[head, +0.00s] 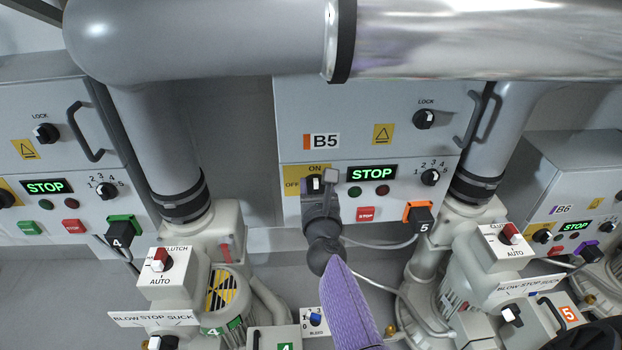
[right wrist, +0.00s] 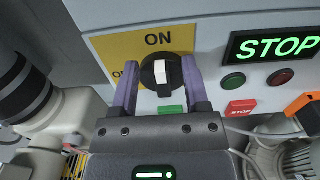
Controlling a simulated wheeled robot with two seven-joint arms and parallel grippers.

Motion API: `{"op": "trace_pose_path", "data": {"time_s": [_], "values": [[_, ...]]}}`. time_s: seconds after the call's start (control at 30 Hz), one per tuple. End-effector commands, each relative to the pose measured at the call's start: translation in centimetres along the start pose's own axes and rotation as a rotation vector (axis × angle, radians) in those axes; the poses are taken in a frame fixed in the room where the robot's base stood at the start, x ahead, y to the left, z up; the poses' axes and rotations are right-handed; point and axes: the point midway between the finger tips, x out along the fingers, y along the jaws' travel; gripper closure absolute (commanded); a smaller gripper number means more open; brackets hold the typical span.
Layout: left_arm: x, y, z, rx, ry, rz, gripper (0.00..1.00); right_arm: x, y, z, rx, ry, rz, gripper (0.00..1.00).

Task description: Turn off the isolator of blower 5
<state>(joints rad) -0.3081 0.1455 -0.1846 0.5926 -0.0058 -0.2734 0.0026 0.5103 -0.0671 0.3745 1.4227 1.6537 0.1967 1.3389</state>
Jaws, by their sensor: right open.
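The B5 cabinet (head: 300,106) stands in the middle of the head view, with a lit green STOP display (head: 372,174). Its isolator is a black rotary knob on a yellow plate (right wrist: 110,48) marked ON at the top and OFF at the left. In the right wrist view the knob (right wrist: 160,74) has its white bar upright, pointing at ON. My right gripper (right wrist: 160,82) is open, with one purple finger on each side of the knob. I cannot tell whether the fingers touch it. In the head view my right gripper (head: 319,186) partly hides the isolator. My left gripper is not in view.
A green button (head: 354,192), a red button (head: 383,191) and a red stop switch (head: 366,214) sit right of the isolator. An orange-framed plug (head: 420,217) marked 5 is further right. A large pipe (head: 210,40) crosses above. Blower 4 (head: 222,290) stands at lower left.

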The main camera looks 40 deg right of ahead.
Motion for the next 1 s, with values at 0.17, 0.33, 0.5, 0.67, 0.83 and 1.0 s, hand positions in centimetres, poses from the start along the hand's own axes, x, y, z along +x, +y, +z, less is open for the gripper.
{"op": "trace_pose_path", "data": {"time_s": [0.17, 0.33, 0.5, 0.67, 0.83, 1.0], "values": [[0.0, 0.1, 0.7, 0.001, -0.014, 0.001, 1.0, 0.0, 0.0, 0.0, -0.001, 0.0, 0.0, 0.67], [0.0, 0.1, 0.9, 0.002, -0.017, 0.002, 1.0, 0.0, 0.0, 0.0, -0.001, 0.0, 0.0, 1.0], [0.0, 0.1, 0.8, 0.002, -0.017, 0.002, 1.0, 0.0, 0.0, -0.1, -0.001, 0.001, 0.0, 1.0], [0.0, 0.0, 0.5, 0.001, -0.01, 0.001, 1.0, 0.0, 0.1, -0.1, -0.011, 0.001, 0.001, 1.0], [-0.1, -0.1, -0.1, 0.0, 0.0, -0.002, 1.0, 0.0, 0.2, -0.1, -0.065, 0.002, 0.001, 1.0], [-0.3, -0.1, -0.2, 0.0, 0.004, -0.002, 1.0, -0.1, 0.6, -0.1, -0.18, 0.002, 0.002, 1.0]]}}
